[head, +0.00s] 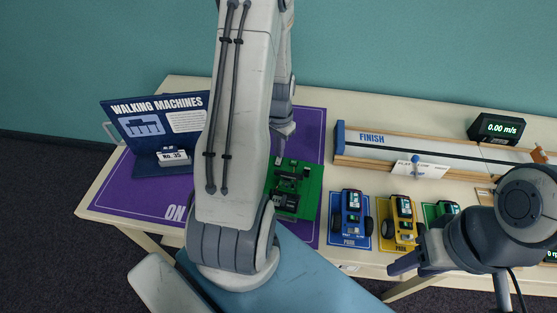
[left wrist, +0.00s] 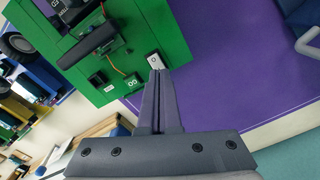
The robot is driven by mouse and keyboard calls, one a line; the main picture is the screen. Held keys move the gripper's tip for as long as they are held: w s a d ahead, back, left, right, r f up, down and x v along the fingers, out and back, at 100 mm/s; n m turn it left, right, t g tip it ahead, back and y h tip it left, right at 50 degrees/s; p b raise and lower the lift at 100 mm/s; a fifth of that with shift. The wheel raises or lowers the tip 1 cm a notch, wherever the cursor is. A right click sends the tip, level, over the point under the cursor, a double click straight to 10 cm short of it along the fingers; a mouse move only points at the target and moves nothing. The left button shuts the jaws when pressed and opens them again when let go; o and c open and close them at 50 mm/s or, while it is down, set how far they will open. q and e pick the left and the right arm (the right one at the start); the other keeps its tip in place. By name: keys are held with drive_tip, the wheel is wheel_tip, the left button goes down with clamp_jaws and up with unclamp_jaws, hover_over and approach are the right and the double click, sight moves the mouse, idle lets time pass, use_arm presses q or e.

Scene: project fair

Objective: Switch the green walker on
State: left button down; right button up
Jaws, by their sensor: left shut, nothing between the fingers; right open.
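The green walker (head: 313,191) is a green board with dark legs and modules, lying on the purple mat in the head view; my left arm hides part of it. A small white switch-like part (left wrist: 154,60) sits near the board's edge. My left gripper (head: 281,150) is shut and empty; in the left wrist view its fingertips (left wrist: 158,72) reach the white part, and I cannot tell whether they touch. My right gripper (head: 418,257) is open and empty, at the table's front.
A blue "Walking Machines" sign (head: 152,130) stands left on the purple mat (head: 312,121). Blue (head: 351,219), yellow (head: 398,222) and green (head: 440,211) small vehicles stand to the right. Behind them are a track (head: 380,150) and a speed display (head: 497,127).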

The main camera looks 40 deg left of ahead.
use_arm(q)
drive_tip(key=shift+f+b, duration=0.45)
drive_tip(key=shift+f, duration=0.25)
wheel_tip(320, 180, up, 7)
drive_tip(key=p, duration=0.6)
drive_tip(key=shift+r+p, duration=0.1)
drive_tip(key=shift+p, duration=0.2)
idle(0.5)
